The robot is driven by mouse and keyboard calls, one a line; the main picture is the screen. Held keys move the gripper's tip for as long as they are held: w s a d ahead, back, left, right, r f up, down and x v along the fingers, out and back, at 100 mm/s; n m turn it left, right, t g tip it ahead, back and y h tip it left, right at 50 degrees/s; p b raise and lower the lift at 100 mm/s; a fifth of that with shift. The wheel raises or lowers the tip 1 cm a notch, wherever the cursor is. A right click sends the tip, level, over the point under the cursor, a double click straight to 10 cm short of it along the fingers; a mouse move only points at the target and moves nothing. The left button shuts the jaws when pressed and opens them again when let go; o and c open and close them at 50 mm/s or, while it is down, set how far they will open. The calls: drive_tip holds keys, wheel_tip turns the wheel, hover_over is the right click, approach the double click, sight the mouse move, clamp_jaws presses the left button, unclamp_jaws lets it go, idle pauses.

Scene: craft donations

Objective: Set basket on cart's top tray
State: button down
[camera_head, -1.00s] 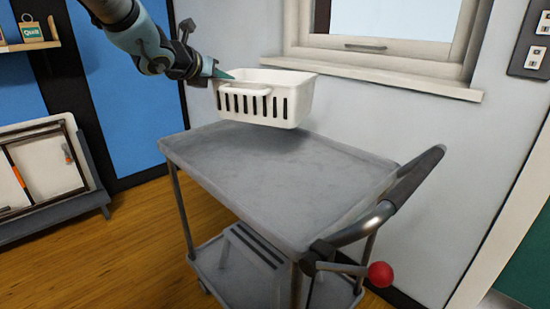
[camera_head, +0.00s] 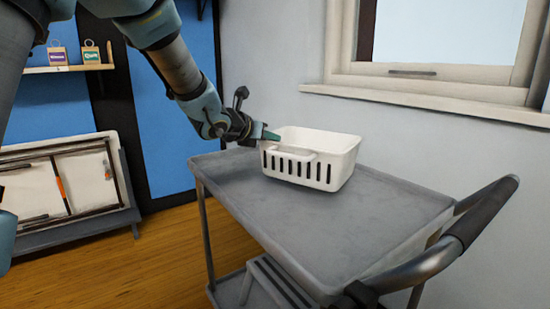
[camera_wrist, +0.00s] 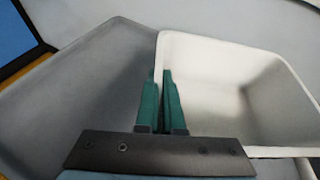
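The white slotted basket (camera_head: 338,168) is upright over the far part of the cart's grey top tray (camera_head: 335,225). Its bottom appears to touch the tray, though I cannot be sure that no thin gap is left. My gripper (camera_head: 271,135) is at the basket's left rim. In the wrist view, the green fingers of my gripper (camera_wrist: 160,85) are close together with the wall of the basket (camera_wrist: 215,95) pinched between them. The basket's inside looks empty there, and the grey tray (camera_wrist: 85,95) shows to its left.
The cart's black handle (camera_head: 480,215) rises at the right. The top tray's near part is bare. A window sill (camera_head: 430,100) and wall stand behind the cart. A rack (camera_head: 75,190) and a shelf with small bags (camera_head: 70,68) are at the left.

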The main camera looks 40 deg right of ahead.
drive_tip(key=shift+f, duration=1.95)
drive_tip(key=c, duration=1)
unclamp_jaws()
drive_tip(key=shift+c, duration=0.2)
drive_tip(key=v, duration=1.2)
drive_tip(key=w+a+f+n+t+y, duration=0.1)
drive_tip(key=w+a+f+n+y, duration=0.2)
drive_tip(key=a+n, duration=0.5)
drive_tip(key=w+a+f+n+t+y, duration=0.1)
drive_tip(key=w+a+f+n+y, duration=0.2)
drive_tip(key=a+n, duration=0.5)
drive_tip(key=w+a+f+n+t+y, duration=0.2)
drive_tip(key=w+a+f+n+y, duration=0.15)
drive_tip(key=a+n, duration=0.45)
drive_tip(key=s+a+f+n+g+y, duration=0.1)
drive_tip(key=s+a+f+n+g, duration=0.2)
drive_tip(key=n, duration=0.9)
drive_tip(key=s+a+f+n+g+y, duration=0.2)
drive_tip(key=s+a+f+n+g, duration=0.1)
drive_tip(key=s+a+n, duration=0.6)
drive_tip(key=a+n, duration=0.3)
drive_tip(key=a, duration=0.2)
drive_tip(key=shift+a+f+b, duration=0.25)
drive_tip(key=shift+f+b, duration=0.1)
drive_tip(key=shift+b, duration=0.05)
